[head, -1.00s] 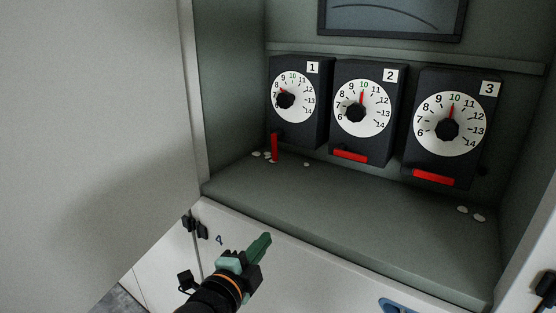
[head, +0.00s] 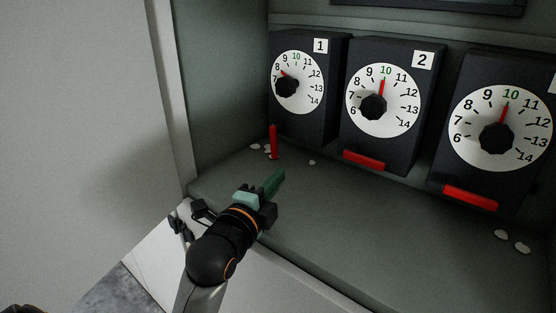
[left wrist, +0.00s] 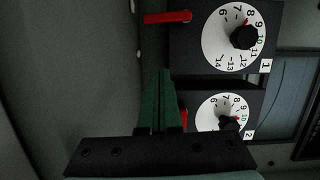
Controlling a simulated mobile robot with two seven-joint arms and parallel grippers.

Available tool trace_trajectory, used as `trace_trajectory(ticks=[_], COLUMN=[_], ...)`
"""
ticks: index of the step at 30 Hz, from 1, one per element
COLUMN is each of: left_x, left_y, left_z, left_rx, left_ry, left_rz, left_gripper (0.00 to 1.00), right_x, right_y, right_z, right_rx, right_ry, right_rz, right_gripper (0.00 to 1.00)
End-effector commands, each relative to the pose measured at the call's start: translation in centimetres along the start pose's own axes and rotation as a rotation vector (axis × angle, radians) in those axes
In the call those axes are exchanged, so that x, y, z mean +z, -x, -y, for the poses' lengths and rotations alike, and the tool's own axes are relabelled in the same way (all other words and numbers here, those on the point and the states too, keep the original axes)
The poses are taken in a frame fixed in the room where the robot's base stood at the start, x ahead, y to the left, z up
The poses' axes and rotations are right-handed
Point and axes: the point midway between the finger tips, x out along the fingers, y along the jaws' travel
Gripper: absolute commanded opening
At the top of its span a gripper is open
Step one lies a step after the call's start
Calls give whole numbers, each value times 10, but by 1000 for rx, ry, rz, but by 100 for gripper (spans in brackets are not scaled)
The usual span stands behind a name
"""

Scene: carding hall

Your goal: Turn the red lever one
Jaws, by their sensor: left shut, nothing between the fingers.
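Red lever one (head: 273,140) points straight down at the lower left of the black dial box marked 1 (head: 330,85). It also shows in the left wrist view (left wrist: 165,17), where the picture is turned sideways. The red pointer of dial one (head: 297,95) stands near 8. My left gripper (head: 278,178) is shut and empty, its green fingers in front of and below lever one, apart from it. In the left wrist view the fingers (left wrist: 162,78) point toward the side of lever one with a gap between. My right gripper is not in view.
Red lever two (head: 364,160) and red lever three (head: 470,198) lie level under their boxes; both pointers stand near 10. White tufts (head: 503,234) lie on the grey shelf (head: 330,230). A pale panel (head: 75,120) stands close at the left.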

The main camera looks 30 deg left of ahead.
Motion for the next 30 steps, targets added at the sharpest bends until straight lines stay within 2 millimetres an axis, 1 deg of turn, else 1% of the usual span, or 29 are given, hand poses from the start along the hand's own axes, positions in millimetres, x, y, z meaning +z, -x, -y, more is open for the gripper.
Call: trace_trajectory(ticks=[1,3,9,13,14,15,16,21,25,30], left_x=[0,0,-1,-1,2,11,16,33,38,39], left_y=[-6,-21,-58,-79,-82,-82,-83,-87,-88,-88], left_z=[-2,2,2,1,2,2,1,0,0,0], left_rx=[-4,1,1,2,1,1,1,2,0,0], left_ry=[2,4,5,4,2,-1,0,0,0,1], left_rz=[-1,-1,-1,-1,0,3,2,0,0,-1], left_gripper=[0,0,0,0,0,0,0,0,0,0], right_x=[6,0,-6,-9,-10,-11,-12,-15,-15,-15], right_y=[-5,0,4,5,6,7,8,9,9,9], right_z=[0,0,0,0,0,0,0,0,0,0], right_rx=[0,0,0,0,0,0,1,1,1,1], right_ry=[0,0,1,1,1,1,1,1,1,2], right_rz=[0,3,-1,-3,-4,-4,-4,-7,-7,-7], right_gripper=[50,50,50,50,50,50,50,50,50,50])
